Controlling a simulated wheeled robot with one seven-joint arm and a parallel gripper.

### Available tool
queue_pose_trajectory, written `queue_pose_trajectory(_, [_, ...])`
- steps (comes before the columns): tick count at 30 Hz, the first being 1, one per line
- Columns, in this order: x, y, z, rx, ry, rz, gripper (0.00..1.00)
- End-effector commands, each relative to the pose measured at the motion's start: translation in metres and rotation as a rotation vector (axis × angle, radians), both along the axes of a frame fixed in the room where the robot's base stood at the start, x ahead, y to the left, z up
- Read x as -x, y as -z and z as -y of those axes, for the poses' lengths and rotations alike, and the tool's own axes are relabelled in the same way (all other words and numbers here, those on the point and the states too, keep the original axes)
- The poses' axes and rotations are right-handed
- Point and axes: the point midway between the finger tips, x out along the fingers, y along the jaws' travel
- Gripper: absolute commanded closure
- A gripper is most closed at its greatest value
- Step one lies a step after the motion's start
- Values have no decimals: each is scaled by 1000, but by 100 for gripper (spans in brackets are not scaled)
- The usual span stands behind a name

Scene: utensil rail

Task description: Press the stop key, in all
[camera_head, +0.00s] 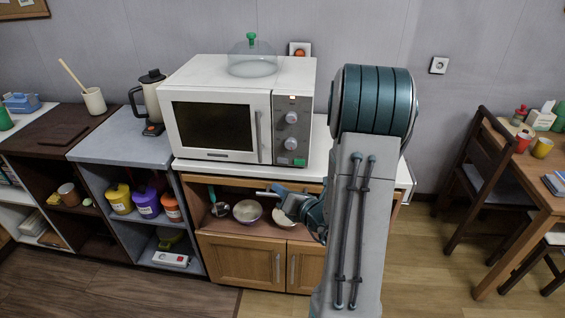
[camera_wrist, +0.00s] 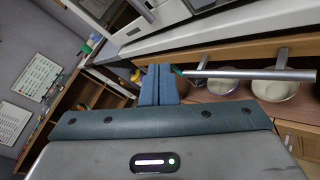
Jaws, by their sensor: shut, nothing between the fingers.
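The white microwave (camera_head: 217,123) stands on the counter with its door shut. Its right-hand panel has two round knobs and, at the bottom, a green key (camera_head: 299,162) with a pale key (camera_head: 283,158) beside it. No lettering is readable, so I cannot tell which is the stop key. My gripper (camera_head: 280,193) is below the counter edge, in front of the open shelf, lower than the panel and apart from it. In the wrist view its blue fingers (camera_wrist: 158,84) are together and empty. Part of the microwave (camera_wrist: 130,22) shows at the top there.
A metal bar handle (camera_wrist: 250,75) lies close to the right of my fingers. Bowls (camera_head: 247,211) sit on the shelf behind. A glass dome (camera_head: 252,65) stands on the microwave, and a kettle (camera_head: 152,98) stands to its left. A chair (camera_head: 480,180) is at the right.

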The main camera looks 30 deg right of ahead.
Motion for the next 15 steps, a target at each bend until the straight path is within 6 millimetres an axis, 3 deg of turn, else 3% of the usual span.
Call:
queue_pose_trajectory(9, [-1, -1, 0, 2, -2, 1, 100])
queue_pose_trajectory(15, [-15, -2, 9, 2, -3, 1, 100])
